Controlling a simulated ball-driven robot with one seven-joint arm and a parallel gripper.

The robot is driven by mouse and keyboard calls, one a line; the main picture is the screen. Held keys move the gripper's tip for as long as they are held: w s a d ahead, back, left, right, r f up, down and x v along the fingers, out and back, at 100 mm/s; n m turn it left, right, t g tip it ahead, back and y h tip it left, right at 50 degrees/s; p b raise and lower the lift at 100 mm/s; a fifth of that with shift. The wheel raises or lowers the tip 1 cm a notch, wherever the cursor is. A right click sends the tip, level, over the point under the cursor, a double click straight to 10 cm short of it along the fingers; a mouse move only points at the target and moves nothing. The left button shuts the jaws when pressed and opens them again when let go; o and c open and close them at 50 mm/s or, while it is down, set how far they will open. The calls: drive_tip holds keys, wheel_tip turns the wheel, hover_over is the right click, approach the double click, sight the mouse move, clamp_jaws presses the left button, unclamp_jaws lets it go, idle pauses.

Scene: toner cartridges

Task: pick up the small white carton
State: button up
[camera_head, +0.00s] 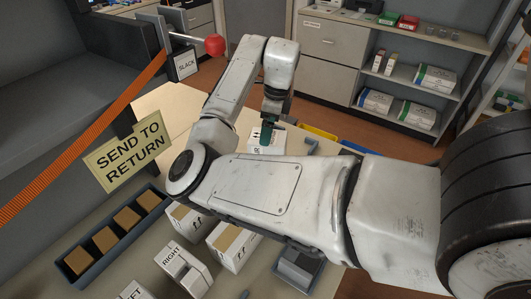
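A white carton (256,148) with dark print stands on the table beyond my arm. My gripper (266,137) points down at it, and its dark green end overlaps the carton in the picture. I cannot tell whether the gripper touches the carton, or whether its fingers are open or shut. Two more white cartons with brown tape on top stand nearer: one at the left (186,222) and a larger-looking one (232,248) beside it. My arm hides part of the table around them.
A dark tray (70,276) of brown boxes lies at the left. A white block marked RIGHT (186,271) stands at the front. A grey tray (296,273) is below my arm. A yellow sign (127,152) and an orange strap (95,132) hang at the left.

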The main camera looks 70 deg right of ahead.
drive_tip(key=shift+w+f, duration=0.15)
drive_tip(key=shift+f, duration=0.65)
drive_tip(key=shift+w+f+p, duration=0.15)
drive_tip(key=shift+f+p, duration=0.6)
drive_tip(key=shift+f, duration=1.95)
drive_tip(key=shift+f, duration=0.25)
drive_tip(key=shift+c, duration=0.4)
drive_tip(key=c, duration=1.6)
wheel_tip(320, 180, up, 11)
drive_tip(key=shift+f+b, duration=0.15)
drive_tip(key=shift+b, duration=0.6)
